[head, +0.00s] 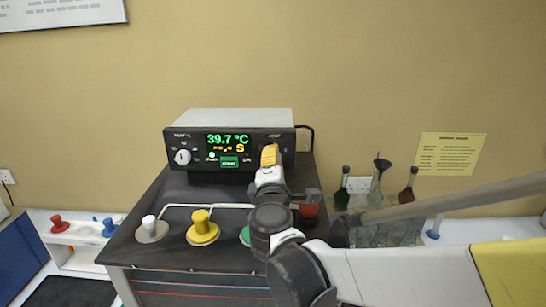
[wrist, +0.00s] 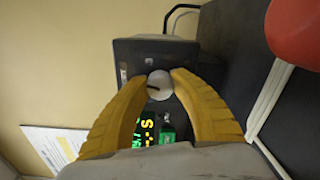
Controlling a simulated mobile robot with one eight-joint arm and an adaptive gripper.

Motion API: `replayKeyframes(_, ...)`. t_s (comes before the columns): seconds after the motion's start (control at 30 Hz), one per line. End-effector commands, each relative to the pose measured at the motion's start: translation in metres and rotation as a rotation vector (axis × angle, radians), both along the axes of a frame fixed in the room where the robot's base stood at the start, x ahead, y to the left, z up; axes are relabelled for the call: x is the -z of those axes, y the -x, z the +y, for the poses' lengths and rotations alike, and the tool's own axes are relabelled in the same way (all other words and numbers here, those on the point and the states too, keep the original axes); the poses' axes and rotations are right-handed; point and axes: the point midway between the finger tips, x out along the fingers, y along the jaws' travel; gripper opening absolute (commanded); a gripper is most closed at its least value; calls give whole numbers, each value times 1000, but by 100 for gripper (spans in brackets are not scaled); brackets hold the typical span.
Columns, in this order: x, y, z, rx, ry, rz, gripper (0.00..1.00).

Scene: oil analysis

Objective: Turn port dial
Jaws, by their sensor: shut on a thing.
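The dark control box (head: 181,172) stands on the bench with a green and yellow display (head: 228,143) reading 39.7 °C. My gripper (head: 269,155) is at the right end of its front panel, where its yellow fingers hide the port dial in the head view. In the wrist view, the round white port dial (wrist: 160,86) with a dark pointer mark sits between the fingertips of my gripper (wrist: 159,80). The fingers are shut on it from both sides. A second white dial (head: 182,157) is at the left end of the panel, apart from my gripper.
White (head: 149,226), yellow (head: 202,228) and green (head: 245,236) knobs stand on the dark bench top below the box. A red knob (head: 309,208) is close to my arm; glass flasks (head: 376,185) stand at the right. A cable loops beside the box.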

Motion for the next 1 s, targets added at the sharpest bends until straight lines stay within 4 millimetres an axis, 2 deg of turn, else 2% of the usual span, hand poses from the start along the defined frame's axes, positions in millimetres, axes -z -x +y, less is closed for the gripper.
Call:
replayKeyframes(0.6,0,-1,0,-1,-549,-20,0)
replayKeyframes(1.0,-1,-1,1,-1,-740,-26,0)
